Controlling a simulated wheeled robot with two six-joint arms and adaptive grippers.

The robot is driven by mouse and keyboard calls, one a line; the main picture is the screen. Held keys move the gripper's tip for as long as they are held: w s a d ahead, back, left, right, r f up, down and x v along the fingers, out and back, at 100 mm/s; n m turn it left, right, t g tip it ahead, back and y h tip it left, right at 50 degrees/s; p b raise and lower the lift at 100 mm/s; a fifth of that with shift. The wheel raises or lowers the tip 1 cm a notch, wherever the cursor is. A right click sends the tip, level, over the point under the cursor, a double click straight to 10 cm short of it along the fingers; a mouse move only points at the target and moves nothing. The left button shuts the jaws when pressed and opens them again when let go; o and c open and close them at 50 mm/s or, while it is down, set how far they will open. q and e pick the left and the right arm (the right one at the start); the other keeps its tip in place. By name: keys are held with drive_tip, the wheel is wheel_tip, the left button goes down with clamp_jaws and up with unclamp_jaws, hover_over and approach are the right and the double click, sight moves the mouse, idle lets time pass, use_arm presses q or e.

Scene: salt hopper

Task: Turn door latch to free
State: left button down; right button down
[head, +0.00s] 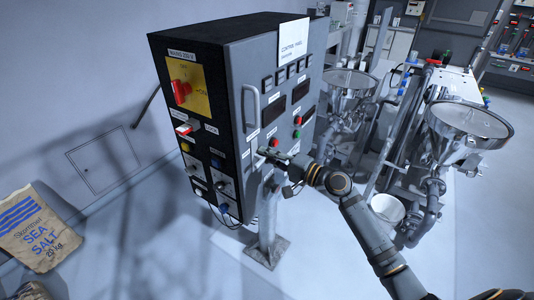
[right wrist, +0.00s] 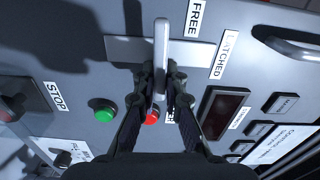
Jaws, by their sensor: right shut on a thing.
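The door latch handle (right wrist: 161,45) is a pale upright bar in the right wrist view. It crosses a light grey plate (right wrist: 122,49) on the front of the control cabinet (head: 238,75). The FREE label (right wrist: 195,18) is right of the handle's upper end. The LATCHED label (right wrist: 223,55) is beyond the plate's right end. My right gripper (right wrist: 160,76) is shut on the handle, one finger on each side, covering part of its lower length. In the head view my right gripper (head: 277,156) is at the cabinet's lower front. My left gripper is out of view.
A green button (right wrist: 103,110) and a red button (right wrist: 152,117) sit close to my right fingers. A door pull (head: 250,105) stands out from the cabinet front. Steel hoppers (head: 470,122) stand to the right. A salt sack (head: 38,228) lies at lower left.

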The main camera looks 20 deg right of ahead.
drive_tip(key=shift+m, duration=0.4)
drive_tip(key=c, duration=1.4)
unclamp_jaws()
drive_tip(key=shift+s+d+f, duration=0.1)
drive_tip(key=v, duration=0.7)
drive_tip(key=shift+d, duration=0.1)
